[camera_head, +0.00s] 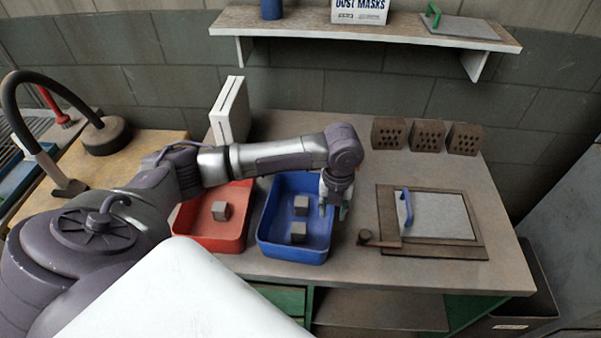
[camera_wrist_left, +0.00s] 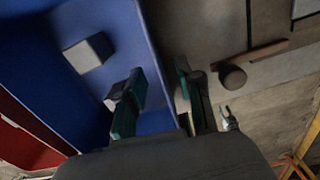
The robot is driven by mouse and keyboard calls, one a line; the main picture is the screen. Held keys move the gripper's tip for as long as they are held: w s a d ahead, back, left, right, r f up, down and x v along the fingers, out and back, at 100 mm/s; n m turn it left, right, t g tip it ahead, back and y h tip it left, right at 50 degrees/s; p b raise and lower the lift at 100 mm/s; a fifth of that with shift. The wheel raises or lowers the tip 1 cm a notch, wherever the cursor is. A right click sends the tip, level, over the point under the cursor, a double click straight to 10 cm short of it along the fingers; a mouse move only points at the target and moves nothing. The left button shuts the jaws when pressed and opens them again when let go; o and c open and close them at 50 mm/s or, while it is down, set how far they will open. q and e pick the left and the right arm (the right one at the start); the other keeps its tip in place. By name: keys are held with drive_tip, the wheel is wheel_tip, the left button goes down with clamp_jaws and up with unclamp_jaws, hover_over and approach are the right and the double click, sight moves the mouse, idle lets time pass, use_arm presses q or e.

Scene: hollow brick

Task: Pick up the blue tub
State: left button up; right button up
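The blue tub (camera_head: 264,240) stands on the workbench and holds two small grey blocks, one (camera_head: 301,204) behind the other (camera_head: 298,231). My left gripper (camera_head: 334,208) points down at the tub's right wall. In the left wrist view my left gripper (camera_wrist_left: 160,75) has its two green-padded fingers apart. One finger is on the inner side of the tub's wall (camera_wrist_left: 153,50) and the other on the outer side, with a gap visible between them. One block (camera_wrist_left: 88,52) shows clearly inside, and the other is partly hidden by a finger. My right gripper is in neither view.
A red tub (camera_head: 240,245) with a grey block stands close on the left. To the right lie a board with a blue-handled trowel (camera_head: 405,208) and a wooden-handled tool (camera_head: 366,236). Several hollow bricks (camera_head: 427,135) stand behind. A shelf (camera_head: 300,22) hangs above.

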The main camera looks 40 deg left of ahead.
sight(332, 245)
use_arm(q)
drive_tip(key=shift+s+f+p, duration=0.15)
drive_tip(key=shift+f+p, duration=0.2)
drive_tip(key=shift+f, duration=1.45)
drive_tip(key=shift+d, duration=0.1)
clamp_jaws()
